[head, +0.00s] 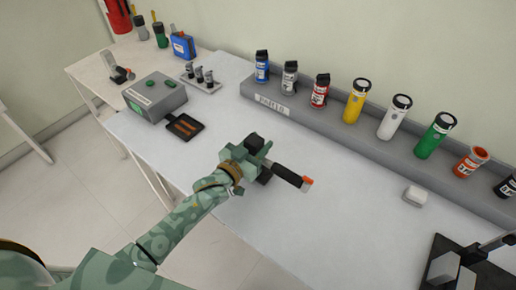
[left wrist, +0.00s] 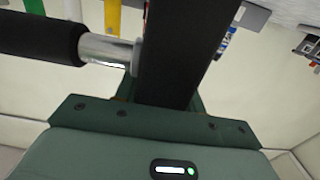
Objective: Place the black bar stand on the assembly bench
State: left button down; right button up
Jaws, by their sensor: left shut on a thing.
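The black bar stand (head: 287,175) has a dark upright post and a black side bar with a silver collar and an orange-red tip. My left gripper (head: 254,158) is shut on its post, over the middle of the pale assembly bench (head: 330,235). In the left wrist view the post (left wrist: 178,55) stands between my fingers and the bar reaches out to the left. The gripper hides much of the post. A dark lower part shows close to the bench top; I cannot tell if it touches. My right gripper is not in view.
A grey parts rack (head: 330,127) with several bottles runs along the back. A grey box (head: 155,97) and a black tray (head: 183,128) are at left. A white block (head: 414,195) and a black fixture (head: 465,268) are at right. The bench front is clear.

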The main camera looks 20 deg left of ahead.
pick_arm(q)
jog(key=shift+w+f, duration=0.1)
jog(key=shift+f, duration=0.55)
jog(key=c, duration=0.8)
grip_release()
jog(key=shift+f, duration=0.1)
jog(key=shift+c, duration=0.2)
jog(key=shift+s+a, duration=0.1)
jog(key=shift+s, duration=0.1)
jog(key=p+v, duration=0.1)
jog(key=v, duration=1)
jog(key=shift+s, duration=0.4)
